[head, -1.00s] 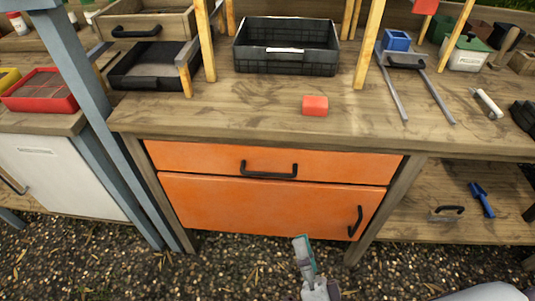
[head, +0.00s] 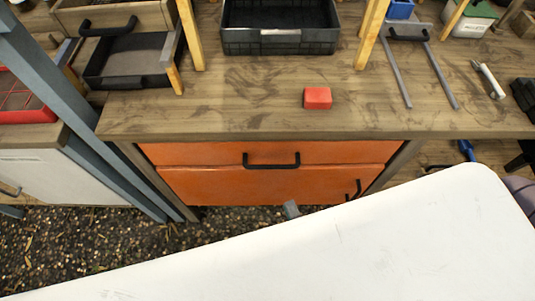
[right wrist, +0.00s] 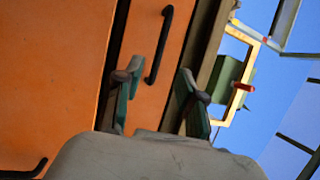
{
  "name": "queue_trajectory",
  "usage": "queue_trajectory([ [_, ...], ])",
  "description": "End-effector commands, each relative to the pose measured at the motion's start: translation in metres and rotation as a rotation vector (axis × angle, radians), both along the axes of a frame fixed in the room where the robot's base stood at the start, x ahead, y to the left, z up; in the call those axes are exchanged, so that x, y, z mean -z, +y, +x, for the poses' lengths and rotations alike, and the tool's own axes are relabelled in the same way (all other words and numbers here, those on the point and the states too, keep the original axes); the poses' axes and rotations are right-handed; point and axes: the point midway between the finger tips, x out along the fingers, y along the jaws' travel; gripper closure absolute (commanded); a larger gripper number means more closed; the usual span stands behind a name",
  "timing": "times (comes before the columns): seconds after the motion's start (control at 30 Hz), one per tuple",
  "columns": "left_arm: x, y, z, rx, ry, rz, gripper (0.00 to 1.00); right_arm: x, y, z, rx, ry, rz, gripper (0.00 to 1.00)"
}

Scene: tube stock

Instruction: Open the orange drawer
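The orange drawer (head: 210,153) is the upper front under the wooden worktop and looks shut. Its black bar handle (head: 271,162) is in the middle of that front. In the right wrist view the drawer front (right wrist: 146,98) is turned on its side, with the handle (right wrist: 158,45) ahead of the fingers. My right gripper (right wrist: 160,68) is open and empty; the handle's near end shows between its two fingers, with distance hard to judge. In the head view only a small grey part of the right gripper (head: 291,209) shows, below the handle. My left gripper is not in view.
An orange door (head: 240,187) with its own black handle (head: 353,190) is below the drawer. A red block (head: 317,98), a black crate (head: 280,40) and grey rails stand on the worktop (head: 220,110). A large white surface, likely my arm, hides the lower right.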

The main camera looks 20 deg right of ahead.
Motion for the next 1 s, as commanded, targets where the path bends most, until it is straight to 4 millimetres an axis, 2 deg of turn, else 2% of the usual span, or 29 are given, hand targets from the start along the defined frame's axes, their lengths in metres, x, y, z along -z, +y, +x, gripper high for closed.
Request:
queue_trajectory([
  [0.4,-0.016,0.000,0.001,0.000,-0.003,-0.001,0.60,-0.017,0.010,0.084,0.002,-0.004,-0.001,0.61],
  [0.6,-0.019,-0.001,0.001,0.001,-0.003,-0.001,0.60,-0.022,0.014,0.114,0.001,-0.004,-0.001,0.61],
  [0.8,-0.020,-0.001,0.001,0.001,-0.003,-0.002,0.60,-0.022,0.015,0.125,0.001,-0.001,-0.001,0.61],
  [1.0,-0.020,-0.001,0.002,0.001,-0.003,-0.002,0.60,-0.022,0.015,0.126,0.000,-0.001,-0.001,0.61],
])
